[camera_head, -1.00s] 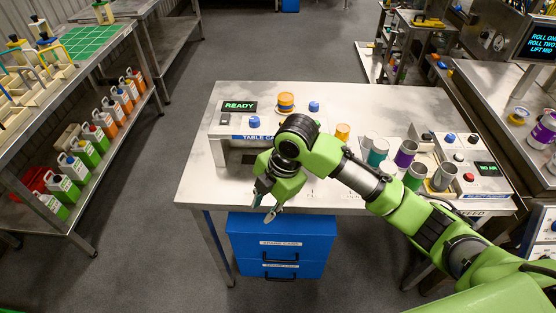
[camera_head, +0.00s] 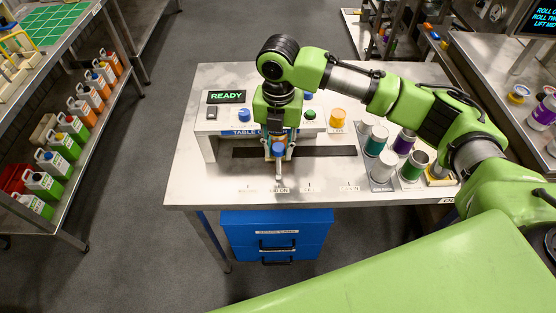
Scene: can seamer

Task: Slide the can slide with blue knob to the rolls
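The can slide's blue knob (camera_head: 278,149) shows at the dark slot (camera_head: 325,152) in the table top. A pale upright pointer or stem (camera_head: 278,170) shows just below the knob, near one of several small labels (camera_head: 280,189). My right gripper (camera_head: 278,153) points down at the knob, with a finger on each side of it. Whether the fingers press on the knob is too small to tell. The gripper hides part of the slide and the machine front. I cannot make out the rolls. My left gripper is not in view.
The machine's screen (camera_head: 226,97) reads READY. Several cans, including a purple-banded one (camera_head: 404,142), stand to the right. Blue drawers (camera_head: 276,238) are below the table.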

